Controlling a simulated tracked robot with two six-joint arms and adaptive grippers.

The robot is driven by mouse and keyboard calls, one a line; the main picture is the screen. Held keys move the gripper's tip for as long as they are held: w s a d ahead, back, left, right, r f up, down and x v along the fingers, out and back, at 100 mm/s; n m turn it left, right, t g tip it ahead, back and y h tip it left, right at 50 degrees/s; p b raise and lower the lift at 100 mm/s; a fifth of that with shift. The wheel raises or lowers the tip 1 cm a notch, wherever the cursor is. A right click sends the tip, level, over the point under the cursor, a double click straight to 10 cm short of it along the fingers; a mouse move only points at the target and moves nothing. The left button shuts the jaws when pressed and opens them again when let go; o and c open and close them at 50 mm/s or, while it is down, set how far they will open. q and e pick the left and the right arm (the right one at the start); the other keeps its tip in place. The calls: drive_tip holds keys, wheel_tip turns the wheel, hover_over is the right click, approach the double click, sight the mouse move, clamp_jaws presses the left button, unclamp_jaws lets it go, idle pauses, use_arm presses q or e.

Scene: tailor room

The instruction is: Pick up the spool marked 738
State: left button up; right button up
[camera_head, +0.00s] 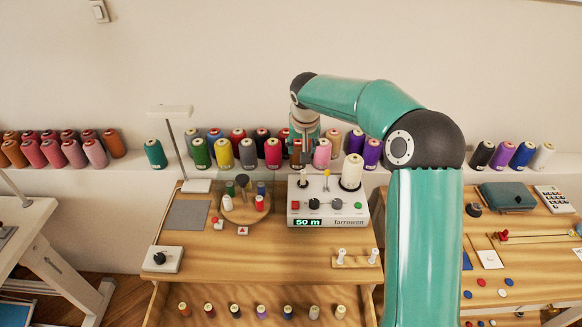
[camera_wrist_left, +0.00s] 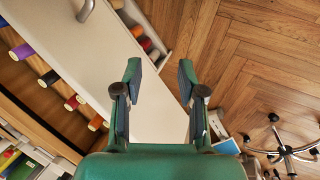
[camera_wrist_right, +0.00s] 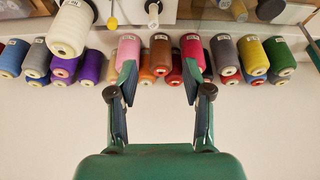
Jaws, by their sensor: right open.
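Rows of thread spools stand on the wall shelf behind the work table; their labels are too small to read, so I cannot tell which is marked 738. My right gripper (camera_head: 303,142) is at the shelf's front row, open. In the right wrist view a brown spool (camera_wrist_right: 160,52) stands between and beyond the open fingers (camera_wrist_right: 160,72), with a pink spool (camera_wrist_right: 128,48) to its left and a red spool (camera_wrist_right: 193,50) to its right. The pink spool (camera_head: 322,154) also shows in the head view. My left gripper (camera_wrist_left: 160,70) is open and empty, away from the shelf.
Below the shelf are a winding machine (camera_head: 328,214) with a cream cone (camera_head: 351,172) and a round spool stand (camera_head: 240,212). A lamp (camera_head: 170,112) rises at the left. Several small spools line the table's front.

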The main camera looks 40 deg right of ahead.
drive_tip(key=b, duration=0.3)
hover_over(303, 173)
drive_tip(key=a, duration=0.1)
wheel_tip(303, 173, down, 10)
drive_tip(key=shift+d+f, duration=0.2)
drive_tip(key=shift+f, duration=0.6)
drive_tip(key=x, duration=0.4)
drive_tip(key=shift+s+d+f+b, duration=0.15)
drive_tip(key=shift+s+f+b, duration=0.05)
drive_tip(key=shift+s+b, duration=0.15)
drive_tip(key=shift+c, duration=0.2)
